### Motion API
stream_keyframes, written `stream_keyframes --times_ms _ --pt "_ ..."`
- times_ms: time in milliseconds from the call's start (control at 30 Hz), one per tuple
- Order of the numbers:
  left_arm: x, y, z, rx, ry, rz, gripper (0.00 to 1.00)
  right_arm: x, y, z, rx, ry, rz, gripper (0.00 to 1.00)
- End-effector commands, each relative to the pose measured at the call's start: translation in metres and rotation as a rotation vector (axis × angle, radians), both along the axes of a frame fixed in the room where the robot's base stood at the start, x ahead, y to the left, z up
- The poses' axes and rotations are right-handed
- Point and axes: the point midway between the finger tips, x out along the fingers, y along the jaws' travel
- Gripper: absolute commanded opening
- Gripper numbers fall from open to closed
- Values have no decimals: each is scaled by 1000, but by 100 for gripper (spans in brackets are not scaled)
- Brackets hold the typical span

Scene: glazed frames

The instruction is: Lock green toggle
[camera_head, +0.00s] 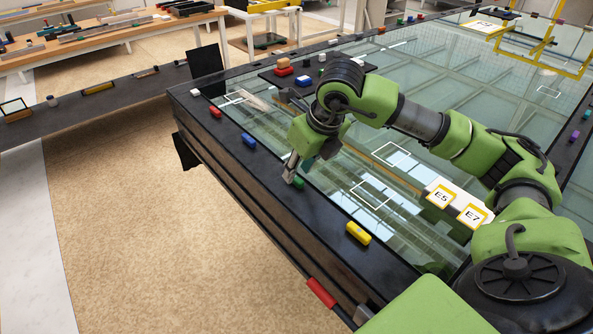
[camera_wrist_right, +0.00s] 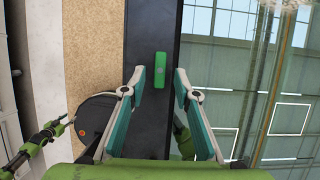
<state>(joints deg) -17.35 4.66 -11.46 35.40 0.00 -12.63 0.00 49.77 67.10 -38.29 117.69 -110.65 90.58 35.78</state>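The green toggle (camera_head: 298,183) is a small block on the table's black front rim in the head view. In the right wrist view the green toggle (camera_wrist_right: 159,70) lies lengthwise on the dark strip, centred between the fingertips in the picture. My right gripper (camera_head: 292,168) points down just above it. In the right wrist view my right gripper (camera_wrist_right: 160,82) has its two fingers apart, with nothing held. Whether the fingertips reach down beside the toggle is unclear.
On the same rim are a yellow block (camera_head: 358,233), a blue block (camera_head: 249,140) and a red block (camera_head: 215,111). A red piece (camera_head: 321,292) sits on the table's side. The glazed panel (camera_head: 375,190) lies beside the rim. Open floor (camera_head: 150,220) is left of the table.

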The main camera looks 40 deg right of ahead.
Motion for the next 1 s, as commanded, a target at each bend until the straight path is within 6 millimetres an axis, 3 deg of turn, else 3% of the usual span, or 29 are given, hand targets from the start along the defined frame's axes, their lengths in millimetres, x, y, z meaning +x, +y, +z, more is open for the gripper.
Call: stream_keyframes --times_ms 200,533,633,667,1000 --pt "1 0 4 0 -2 0 40 8 1 -19 1 0 0 28" --pt "5 -1 4 -1 -7 0 40 9 1 -22 1 0 0 28" --pt "5 -1 4 -1 -7 0 40 9 1 -22 1 0 0 2" --pt "5 -1 4 -1 -7 0 40 9 1 -22 1 0 0 0" --pt "5 -1 1 -1 -7 0 40 9 0 -23 1 0 18 0"
